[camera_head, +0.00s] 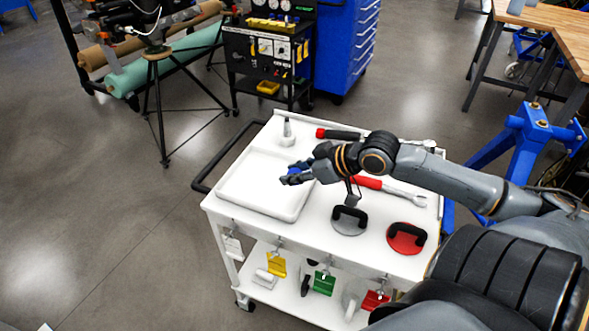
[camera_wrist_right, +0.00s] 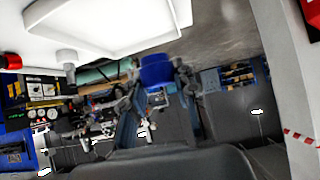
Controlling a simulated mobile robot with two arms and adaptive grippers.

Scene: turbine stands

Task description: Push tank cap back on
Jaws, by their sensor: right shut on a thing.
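My right gripper (camera_head: 291,178) reaches in from the right over the white cart, above the right side of the shallow white tray (camera_head: 243,190). It is shut on a small blue piece, seemingly the tank cap (camera_head: 294,171). In the right wrist view the blue cap (camera_wrist_right: 157,68) sits between the dark fingers of the gripper (camera_wrist_right: 159,84). The fingers partly cover it in the head view. I cannot make out a tank that fits the cap. My left gripper is not in view.
On the white cart (camera_head: 330,240) are a small white nozzle-topped container (camera_head: 287,132), a red-handled tool (camera_head: 368,182), a grey suction cup (camera_head: 349,220) and a red one (camera_head: 406,237). A blue stand (camera_head: 530,140) is at right.

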